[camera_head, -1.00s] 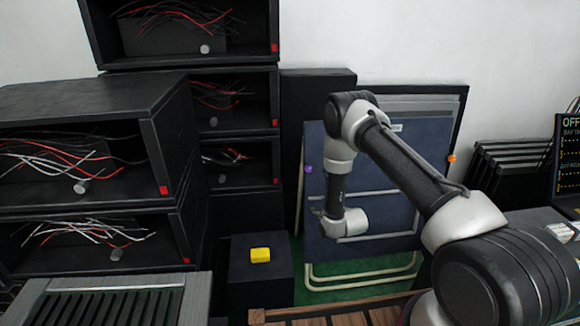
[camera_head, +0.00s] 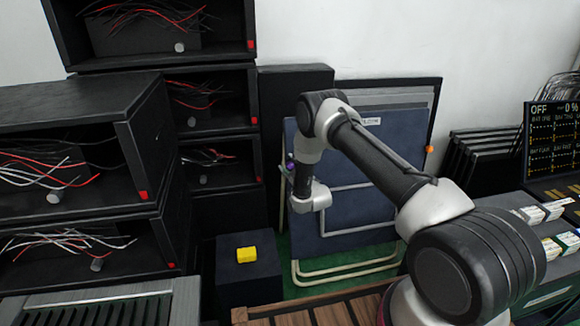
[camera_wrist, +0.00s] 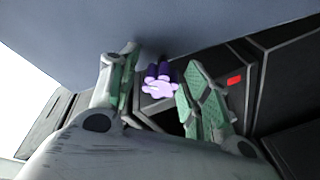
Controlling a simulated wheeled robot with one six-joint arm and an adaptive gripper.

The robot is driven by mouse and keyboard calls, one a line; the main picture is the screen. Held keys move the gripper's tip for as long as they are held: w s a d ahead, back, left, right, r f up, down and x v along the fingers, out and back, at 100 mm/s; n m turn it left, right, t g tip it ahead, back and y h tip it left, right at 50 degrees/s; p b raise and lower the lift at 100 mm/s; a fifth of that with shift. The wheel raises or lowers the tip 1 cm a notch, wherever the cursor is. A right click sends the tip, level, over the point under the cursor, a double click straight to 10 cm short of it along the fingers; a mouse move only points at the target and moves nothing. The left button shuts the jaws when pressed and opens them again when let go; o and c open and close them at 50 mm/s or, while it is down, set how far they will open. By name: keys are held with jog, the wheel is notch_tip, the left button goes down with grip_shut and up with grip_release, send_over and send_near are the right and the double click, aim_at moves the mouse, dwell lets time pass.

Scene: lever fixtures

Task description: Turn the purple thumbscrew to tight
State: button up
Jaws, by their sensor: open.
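The purple thumbscrew (camera_wrist: 160,82) shows in the wrist view as a lobed knob with a paler front, at the edge of the blue-grey panel. My gripper (camera_wrist: 163,98) is open, with one green-padded finger on each side of the thumbscrew in that view. I cannot tell whether either finger touches it. In the head view the thumbscrew (camera_head: 290,165) is a small purple spot on the left edge of the dark blue panel (camera_head: 350,185). My gripper (camera_head: 288,172) is there beside it, small and partly hidden by my wrist.
Black cabinets (camera_head: 85,95) with loose wires stand at the left. A yellow block (camera_head: 246,254) lies on a black box below the panel. An orange knob (camera_head: 429,149) is on the panel's right edge. A display (camera_head: 552,140) reading OFF stands at the far right.

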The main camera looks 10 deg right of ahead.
jog(key=c, duration=1.1)
jog(key=shift+o, duration=0.2)
